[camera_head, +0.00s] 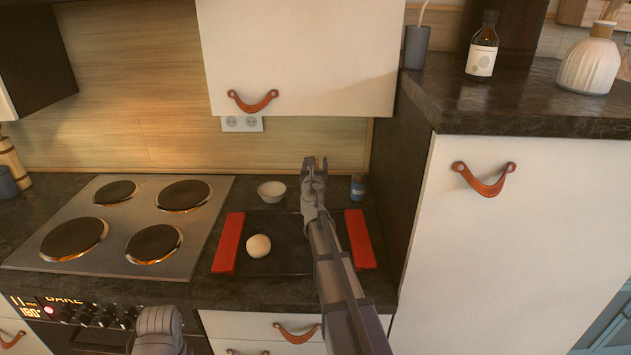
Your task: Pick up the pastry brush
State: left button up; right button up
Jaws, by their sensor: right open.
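I cannot make out a pastry brush in the head view; my right arm covers part of the dark tray and counter. My right gripper (315,162) is open with nothing visible between its fingers. It is above the back of the counter, between a small white bowl (271,191) and a small blue jar (357,186). The dark tray (290,238) lies below my right arm, with red strips at both sides and a pale dough ball (258,246) on its left half. Only a grey rounded part of my left arm shows at the bottom; its gripper is out of view.
A hob (125,227) with dark plates is left of the tray. A white wall cabinet (295,55) hangs above. A tall cabinet (510,220) at the right bears a brown bottle (483,46), a dark cup (416,47) and a white vase (590,66).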

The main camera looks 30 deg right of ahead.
jog(key=x, duration=0.3)
jog(key=shift+w+d, duration=0.2)
jog(key=shift+w, duration=0.1)
grip_shut()
dwell(0.3)
